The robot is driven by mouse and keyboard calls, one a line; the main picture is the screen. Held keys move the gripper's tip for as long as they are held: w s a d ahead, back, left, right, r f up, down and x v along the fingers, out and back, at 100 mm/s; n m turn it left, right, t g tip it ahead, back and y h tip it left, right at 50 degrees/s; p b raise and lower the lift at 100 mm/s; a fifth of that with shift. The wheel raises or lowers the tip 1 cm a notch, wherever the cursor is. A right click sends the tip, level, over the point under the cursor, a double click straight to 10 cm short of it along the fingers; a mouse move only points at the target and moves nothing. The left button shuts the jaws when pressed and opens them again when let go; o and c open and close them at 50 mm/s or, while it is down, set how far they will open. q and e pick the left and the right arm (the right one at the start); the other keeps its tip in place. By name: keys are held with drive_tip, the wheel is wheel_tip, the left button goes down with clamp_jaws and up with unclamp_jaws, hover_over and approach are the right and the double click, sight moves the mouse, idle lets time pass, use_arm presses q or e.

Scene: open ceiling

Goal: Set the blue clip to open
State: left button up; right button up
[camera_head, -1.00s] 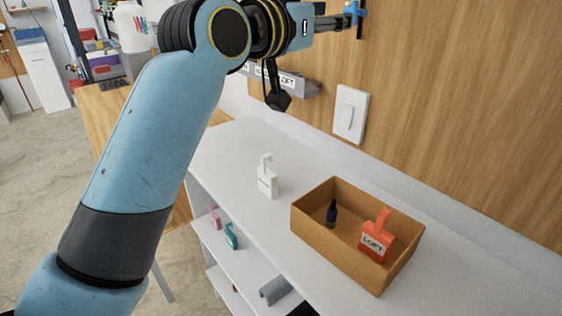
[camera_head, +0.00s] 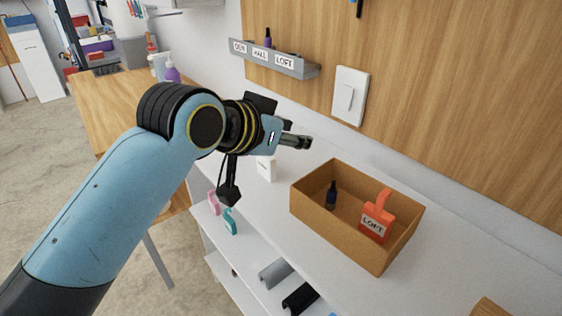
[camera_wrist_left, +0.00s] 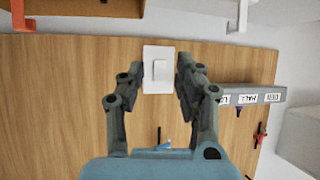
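The blue clip (camera_wrist_left: 166,144) is on the wooden wall, small and partly hidden behind my left wrist at the bottom of the left wrist view. In the head view only the lower end of a dark and blue piece (camera_head: 358,9) shows at the top edge. Its setting is too small to tell. My left gripper (camera_head: 297,141) is below and left of it, over the white counter, apart from everything. In the left wrist view the gripper (camera_wrist_left: 160,70) has its two fingers spread, with nothing between them. My right gripper is in neither current view.
A white wall switch (camera_head: 350,95) is right of a grey labelled rack (camera_head: 272,60). A brown box (camera_head: 337,237) on the counter (camera_head: 265,215) holds a dark bottle (camera_head: 331,194) and an orange LOFT tag (camera_head: 376,217). A red clip (camera_wrist_left: 259,134) is on the wall.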

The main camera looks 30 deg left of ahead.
use_arm(q)
drive_tip(key=shift+g, duration=0.7)
drive_tip(key=shift+s+a+f, duration=0.1)
drive_tip(key=shift+s+f, duration=0.3)
drive_tip(key=shift+f, duration=0.25)
drive_tip(key=shift+s+a+f, duration=0.1)
drive_tip(key=shift+s+f, duration=0.3)
drive_tip(key=shift+f, duration=0.3)
drive_tip(key=shift+s+a+f, duration=0.1)
drive_tip(key=shift+s+f, duration=0.3)
drive_tip(key=shift+f, duration=0.25)
drive_tip(key=shift+w+d+r+t+h, duration=0.3)
drive_tip(key=shift+d+r, duration=0.15)
drive_tip(key=shift+r, duration=0.1)
drive_tip(key=shift+w+d+r+t+h, duration=0.3)
drive_tip(key=shift+d+r, duration=0.1)
drive_tip(key=shift+r, duration=0.15)
drive_tip(key=w+a+r+m+t+h+b, duration=0.2)
drive_tip(key=w+r+h, duration=0.15)
drive_tip(key=r, duration=0.75)
drive_tip(key=w+a+r+m+t+h+b, duration=0.2)
drive_tip(key=w+a+r, duration=0.15)
drive_tip(key=r, duration=0.85)
drive_tip(key=p+x, duration=0.2)
drive_tip(key=x, duration=0.9)
drive_tip(key=shift+w+d, duration=0.25)
drive_tip(key=shift+d, duration=0.1)
drive_tip(key=shift+r, duration=0.1)
clamp_jaws()
